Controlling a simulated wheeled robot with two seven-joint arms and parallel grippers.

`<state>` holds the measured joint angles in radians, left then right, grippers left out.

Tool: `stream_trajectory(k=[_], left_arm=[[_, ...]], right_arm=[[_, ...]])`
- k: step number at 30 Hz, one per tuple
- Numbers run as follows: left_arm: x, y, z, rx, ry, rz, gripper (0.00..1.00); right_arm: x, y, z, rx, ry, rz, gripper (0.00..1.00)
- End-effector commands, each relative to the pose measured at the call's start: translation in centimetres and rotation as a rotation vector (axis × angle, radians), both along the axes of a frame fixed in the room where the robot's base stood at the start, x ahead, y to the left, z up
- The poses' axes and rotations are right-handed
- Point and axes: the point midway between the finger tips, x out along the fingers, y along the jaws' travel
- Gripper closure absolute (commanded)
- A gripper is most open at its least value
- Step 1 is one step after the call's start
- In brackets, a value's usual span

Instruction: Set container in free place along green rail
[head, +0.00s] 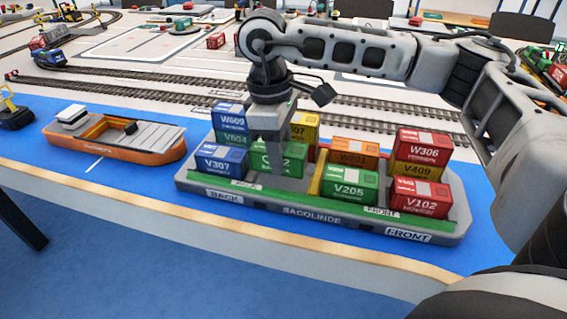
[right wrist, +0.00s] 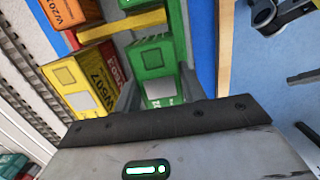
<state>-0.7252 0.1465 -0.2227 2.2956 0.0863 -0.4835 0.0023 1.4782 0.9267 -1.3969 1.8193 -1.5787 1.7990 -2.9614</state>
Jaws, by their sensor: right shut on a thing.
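My right gripper (head: 277,168) points down over the grey container ship and is shut on a green container (head: 265,160) in the front row. This container is between the blue V307 container (head: 222,160) and the yellow divider (head: 316,178). The fingers hide part of it, and I cannot tell whether it rests on the deck. The right wrist view shows its green top (right wrist: 160,91) between the fingers. The green rail (head: 290,195) runs along the ship's near edge. Green V205 (head: 349,186) and red V102 (head: 420,199) stand along it, right of the divider. My left gripper is not in view.
Behind the held container are yellow W507 (right wrist: 92,88) and other boxes. Blue W609 (head: 230,117) is stacked at the back left. Red W306 (head: 424,146) sits on yellow V409 (head: 417,171). An orange boat (head: 150,150) lies left; rail tracks run behind.

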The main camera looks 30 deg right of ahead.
Motion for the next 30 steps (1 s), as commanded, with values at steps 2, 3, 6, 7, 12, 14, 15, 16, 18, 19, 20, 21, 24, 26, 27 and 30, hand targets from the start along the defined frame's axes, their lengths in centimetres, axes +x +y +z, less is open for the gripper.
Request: stream_trajectory(k=[2,3,6,7,12,14,15,16,18,19,20,21,24,26,27,30], left_arm=[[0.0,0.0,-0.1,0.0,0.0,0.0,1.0],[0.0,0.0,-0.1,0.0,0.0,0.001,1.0],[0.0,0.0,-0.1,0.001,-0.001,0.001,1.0],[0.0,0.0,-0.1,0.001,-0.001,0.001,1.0],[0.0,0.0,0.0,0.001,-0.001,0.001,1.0],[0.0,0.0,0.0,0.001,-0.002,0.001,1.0],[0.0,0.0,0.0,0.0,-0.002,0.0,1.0],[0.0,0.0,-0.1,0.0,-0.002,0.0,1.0],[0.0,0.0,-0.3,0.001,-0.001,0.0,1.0],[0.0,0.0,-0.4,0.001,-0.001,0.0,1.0],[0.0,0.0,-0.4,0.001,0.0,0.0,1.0],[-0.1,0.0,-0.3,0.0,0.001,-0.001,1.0],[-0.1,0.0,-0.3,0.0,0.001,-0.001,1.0],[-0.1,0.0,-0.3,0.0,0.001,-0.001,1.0],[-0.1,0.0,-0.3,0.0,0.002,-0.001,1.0],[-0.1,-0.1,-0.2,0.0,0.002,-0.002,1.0]], right_arm=[[-0.1,-0.8,-1.1,-0.001,0.004,-0.004,0.84],[-0.1,-0.6,-1.8,-0.002,0.005,-0.002,0.84],[-0.1,-0.6,-3.1,-0.001,0.002,-0.002,0.84],[-0.1,-0.6,-3.3,-0.001,0.002,-0.003,0.84],[0.0,-0.6,-3.7,0.0,0.001,-0.003,0.84],[0.0,-0.6,-3.7,0.0,0.001,-0.003,0.84],[0.0,-0.6,-3.7,0.0,0.001,-0.003,0.84],[0.0,-0.6,-3.7,0.0,0.001,-0.003,0.84],[0.0,-0.6,-3.9,0.0,0.001,-0.003,0.84],[0.0,-0.6,-4.1,0.0,0.001,-0.003,0.84],[0.0,-0.6,-4.1,-0.001,0.002,-0.003,0.57],[0.0,-0.6,-3.9,-0.001,0.002,-0.003,0.46],[0.0,-0.6,-3.9,-0.001,0.002,-0.003,0.38],[0.0,-0.6,-3.9,0.0,0.001,-0.003,0.38],[0.0,-0.6,-3.9,0.0,0.001,-0.003,0.38],[0.0,-0.6,-3.8,0.0,0.001,-0.003,0.38]])
